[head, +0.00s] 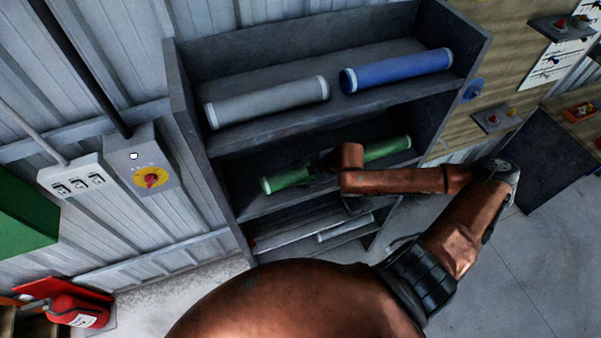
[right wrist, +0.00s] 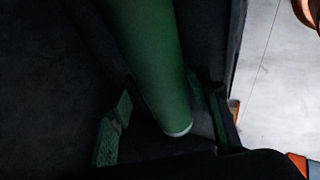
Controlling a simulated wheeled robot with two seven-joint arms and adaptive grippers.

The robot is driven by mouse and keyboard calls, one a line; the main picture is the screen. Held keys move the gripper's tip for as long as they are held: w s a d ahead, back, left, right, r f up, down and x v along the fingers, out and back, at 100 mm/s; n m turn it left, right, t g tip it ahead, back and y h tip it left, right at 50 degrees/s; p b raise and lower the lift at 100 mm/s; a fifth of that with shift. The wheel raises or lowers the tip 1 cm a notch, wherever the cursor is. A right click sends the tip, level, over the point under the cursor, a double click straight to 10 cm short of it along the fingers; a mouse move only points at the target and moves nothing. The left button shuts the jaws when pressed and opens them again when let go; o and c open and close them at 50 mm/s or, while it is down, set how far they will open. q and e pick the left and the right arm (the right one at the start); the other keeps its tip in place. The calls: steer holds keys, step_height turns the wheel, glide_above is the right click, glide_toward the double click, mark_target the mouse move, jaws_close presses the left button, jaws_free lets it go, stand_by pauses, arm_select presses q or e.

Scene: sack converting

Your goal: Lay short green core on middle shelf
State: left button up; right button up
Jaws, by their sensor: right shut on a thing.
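The shelf unit's middle shelf (head: 268,206) has green core surface showing on both sides of my right gripper (head: 325,163): a left part (head: 286,178) and a right part (head: 388,148). The gripper and wrist hide the stretch between, so I cannot tell whether this is one core or two. In the right wrist view, a green core (right wrist: 155,60) runs down from the top to a pale-rimmed end between the finger pads of my right gripper (right wrist: 163,120), which is shut on it. Contact with the shelf is too dark to judge. My left gripper is out of view.
The top shelf holds a grey core (head: 268,101) and a blue core (head: 397,69). A pale core (head: 345,228) lies on the lower shelf. The shelf's side walls (head: 190,125) bound the space. A fire extinguisher (head: 78,311) stands at lower left.

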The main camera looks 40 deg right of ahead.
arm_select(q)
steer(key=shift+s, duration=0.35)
arm_select(e)
steer(key=shift+s+r, duration=0.15)
steer(key=shift+a, duration=0.1)
steer(key=o, duration=1.3)
steer(key=shift+f, duration=0.2)
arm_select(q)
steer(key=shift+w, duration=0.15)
arm_select(e)
steer(key=o, duration=0.3)
steer(key=shift+r, duration=0.15)
